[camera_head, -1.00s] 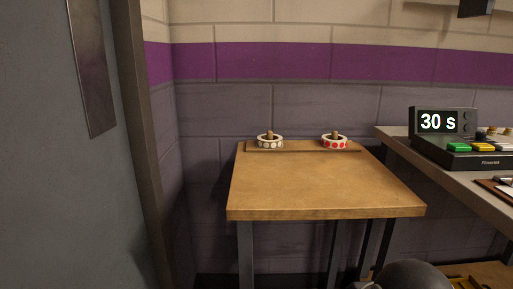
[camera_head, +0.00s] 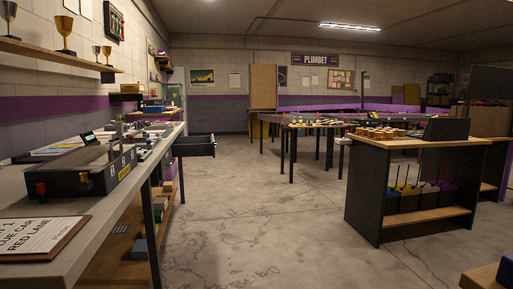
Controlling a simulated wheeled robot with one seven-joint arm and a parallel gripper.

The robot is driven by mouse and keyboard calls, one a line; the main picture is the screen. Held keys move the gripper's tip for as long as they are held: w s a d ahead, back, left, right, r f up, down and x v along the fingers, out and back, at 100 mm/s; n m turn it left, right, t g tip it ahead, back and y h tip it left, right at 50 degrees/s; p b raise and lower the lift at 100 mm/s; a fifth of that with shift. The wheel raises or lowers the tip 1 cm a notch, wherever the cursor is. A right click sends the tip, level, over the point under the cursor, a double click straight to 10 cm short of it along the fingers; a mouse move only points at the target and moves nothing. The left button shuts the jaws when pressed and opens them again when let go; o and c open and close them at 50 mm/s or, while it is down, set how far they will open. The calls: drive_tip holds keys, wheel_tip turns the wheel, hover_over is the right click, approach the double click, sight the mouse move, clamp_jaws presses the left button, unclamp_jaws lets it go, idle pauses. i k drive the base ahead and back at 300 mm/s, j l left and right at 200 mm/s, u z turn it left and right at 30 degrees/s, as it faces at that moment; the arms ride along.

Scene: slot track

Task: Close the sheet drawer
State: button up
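A dark drawer (camera_head: 195,146) sticks out to the right from under the far part of the left workbench (camera_head: 85,225). It looks like the sheet drawer, but I see no label on it from here. It stands pulled out over the floor, at a distance from me. What lies inside it is too small to tell. My gripper is not in this view.
The concrete floor (camera_head: 240,215) is clear between the left bench and the wooden-topped stand (camera_head: 415,145) on the right. A long track table (camera_head: 300,124) stands farther back. A clipboard (camera_head: 45,236) lies on the near bench. Boxes sit on its lower shelf.

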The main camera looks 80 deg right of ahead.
sight(201, 145)
drive_tip(key=l+z, duration=0.4)
drive_tip(key=k+l+z, duration=0.1)
drive_tip(key=z, duration=0.35)
drive_tip(key=l+z, duration=0.4)
drive_tip(key=i+l+z, duration=0.1)
drive_tip(key=l+z, duration=0.3)
drive_tip(key=i+l+z, duration=0.1)
drive_tip(key=l, duration=0.3)
drive_tip(key=i+l, duration=0.2)
drive_tip(key=l, duration=0.2)
drive_tip(key=i+l+z, duration=0.15)
drive_tip(key=l, duration=0.2)
drive_tip(key=i+l, duration=0.2)
drive_tip(key=l, duration=0.2)
drive_tip(key=k+z, duration=0.05)
